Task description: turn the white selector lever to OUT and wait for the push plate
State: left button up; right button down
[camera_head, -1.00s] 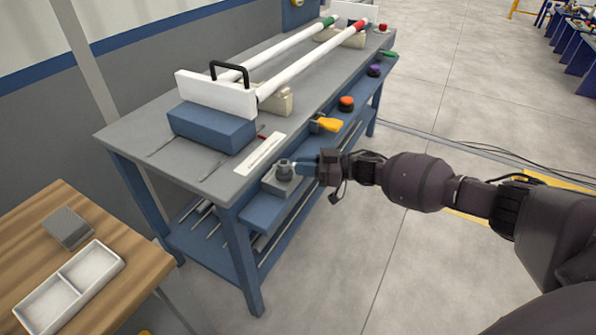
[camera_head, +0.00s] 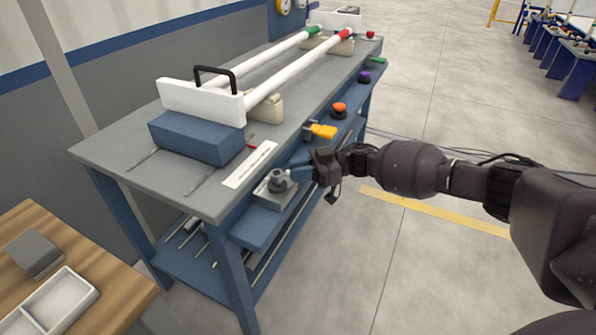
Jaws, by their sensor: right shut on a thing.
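The selector (camera_head: 277,186) is a light grey box with a round grey knob on the front ledge of the bench, near its close corner. My right gripper (camera_head: 300,174) reaches in from the right and is shut at the knob's right side. The white lever is not clearly visible; the gripper appears to cover it, and its setting cannot be read. The push plate (camera_head: 200,101) appears to be the upright white plate with a black handle. It stands at the near ends of two white pipes (camera_head: 295,74), behind a blue block (camera_head: 197,138). My left gripper is out of view.
A yellow lever (camera_head: 323,131), an orange button (camera_head: 339,107) and a purple button (camera_head: 365,76) sit farther along the ledge. A white label strip (camera_head: 250,165) lies on the bench top. A wooden table (camera_head: 110,294) with a white tray (camera_head: 50,303) is at lower left.

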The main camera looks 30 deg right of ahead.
jog(key=c, duration=1.1)
grip_release()
jog(key=v, duration=1)
jog(key=shift+d, duration=0.35)
jog(key=shift+s+a, duration=0.1)
